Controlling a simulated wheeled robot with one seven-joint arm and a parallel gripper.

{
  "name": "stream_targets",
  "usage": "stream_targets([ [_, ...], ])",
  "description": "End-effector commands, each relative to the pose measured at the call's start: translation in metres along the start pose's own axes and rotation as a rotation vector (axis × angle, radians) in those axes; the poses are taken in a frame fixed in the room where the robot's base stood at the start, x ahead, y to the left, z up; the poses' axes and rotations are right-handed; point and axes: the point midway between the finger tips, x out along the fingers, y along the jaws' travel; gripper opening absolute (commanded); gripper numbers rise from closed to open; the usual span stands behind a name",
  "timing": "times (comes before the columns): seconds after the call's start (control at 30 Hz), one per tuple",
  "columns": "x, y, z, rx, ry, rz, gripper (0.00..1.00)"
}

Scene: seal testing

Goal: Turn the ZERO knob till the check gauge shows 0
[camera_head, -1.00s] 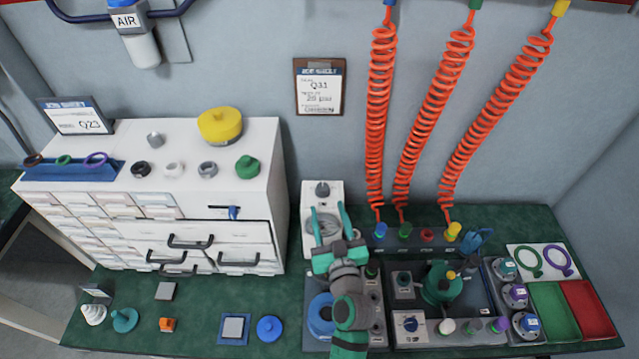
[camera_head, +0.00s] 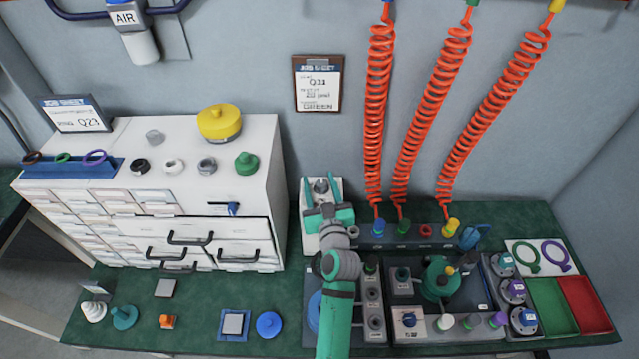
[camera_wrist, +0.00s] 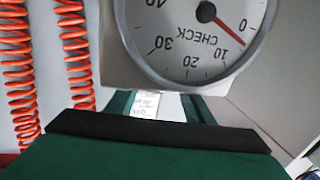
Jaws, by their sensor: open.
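The white check gauge box (camera_head: 309,241) stands against the back wall. The grey ZERO knob (camera_head: 321,186) is on its top. My gripper (camera_head: 319,181) is open, its teal fingers reaching up on either side of the knob; I cannot tell whether they touch it. The gripper hides most of the dial in the head view. In the wrist view the CHECK dial (camera_wrist: 180,45) appears upside down. Its red needle (camera_wrist: 228,32) points between 0 and 10, a little nearer 10. The knob is out of the wrist view.
Red coiled hoses (camera_head: 377,120) hang just right of the gauge, down to a row of coloured fittings. A white drawer cabinet (camera_head: 268,165) stands close on the left. A test fixture (camera_head: 440,280) is on the right of the green bench.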

Motion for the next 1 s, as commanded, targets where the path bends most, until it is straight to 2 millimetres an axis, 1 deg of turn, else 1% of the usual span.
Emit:
stream_targets([
  [0.03, -0.0005, 0.0020, 0.0001, 0.000, 0.000, 0.003, 0.47],
  [0.07, -0.0008, 0.0033, 0.0002, 0.000, 0.000, 0.005, 0.45],
  [0.1, -0.0012, 0.0052, 0.0003, 0.000, 0.000, 0.008, 0.35],
  [0.17, -0.0018, 0.0078, 0.0004, 0.000, -0.001, 0.011, 0.21],
  [0.2, -0.0021, 0.0087, 0.0005, 0.000, -0.001, 0.012, 0.12],
  [0.23, -0.0021, 0.0089, 0.0005, 0.000, -0.001, 0.013, 0.07],
  [0.5, -0.0019, 0.0061, 0.0009, -0.001, -0.001, 0.009, 0.06],
  [0.53, -0.0008, -0.0007, 0.0008, -0.002, -0.001, 0.007, 0.06],
  [0.6, -0.0012, 0.0022, 0.0009, 0.001, -0.002, 0.006, 0.06],
  [0.77, -0.0013, 0.0022, 0.0010, 0.001, -0.001, -0.007, 0.06],
  [1.0, -0.0018, 0.0045, 0.0011, 0.001, 0.001, -0.065, 0.06],
])
